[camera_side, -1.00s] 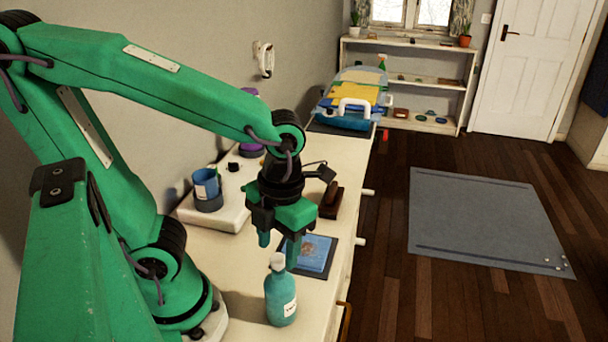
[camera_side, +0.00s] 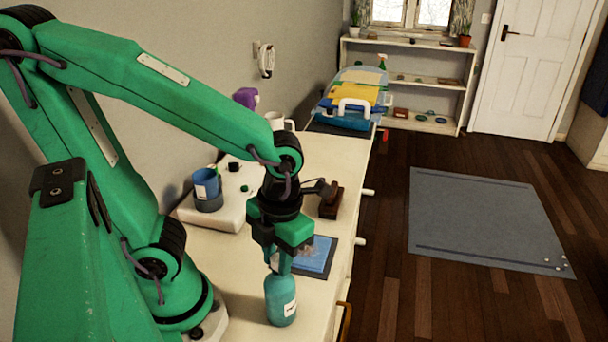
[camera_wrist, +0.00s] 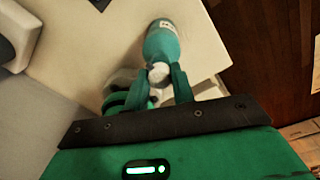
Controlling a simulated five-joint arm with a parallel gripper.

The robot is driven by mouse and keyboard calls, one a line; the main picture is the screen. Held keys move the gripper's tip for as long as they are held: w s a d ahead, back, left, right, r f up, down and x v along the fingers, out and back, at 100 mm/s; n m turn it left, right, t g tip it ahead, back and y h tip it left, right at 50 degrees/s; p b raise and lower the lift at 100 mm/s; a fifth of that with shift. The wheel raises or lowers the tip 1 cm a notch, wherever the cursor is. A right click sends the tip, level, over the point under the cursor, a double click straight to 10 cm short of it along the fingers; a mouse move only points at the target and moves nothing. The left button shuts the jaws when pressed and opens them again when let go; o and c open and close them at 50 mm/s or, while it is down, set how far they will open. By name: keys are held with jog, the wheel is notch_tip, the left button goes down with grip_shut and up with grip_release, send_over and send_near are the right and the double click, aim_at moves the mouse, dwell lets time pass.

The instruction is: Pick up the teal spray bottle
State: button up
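The teal spray bottle (camera_side: 281,300) stands upright near the front of the white tabletop. It has a pale label, and its white top is mostly hidden by my fingers in the side view. In the wrist view the bottle (camera_wrist: 162,45) extends away from my fingers, with its white cap (camera_wrist: 158,73) between the fingertips. My gripper (camera_side: 279,266) is over the bottle, its green fingers closed in on either side of the cap. In the wrist view my gripper (camera_wrist: 160,80) appears to touch the cap on both sides. The bottle's base still appears on the tabletop.
A blue picture on a dark mat (camera_side: 318,262) lies just behind the bottle. A brown wooden block (camera_side: 331,203) stands farther back. A blue cup (camera_side: 206,184) is on the left. The table's right edge (camera_side: 343,285) is close to the bottle.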

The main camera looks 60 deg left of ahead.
grip_shut()
jog(key=shift+r, duration=1.9)
jog(key=shift+s+d+r, duration=0.15)
jog(key=shift+r, duration=0.15)
jog(key=s+d+r, duration=0.6)
jog(key=s+d, duration=0.1)
jog(key=s, duration=0.2)
jog(key=shift+r+t, duration=0.3)
jog(key=shift+r, duration=0.05)
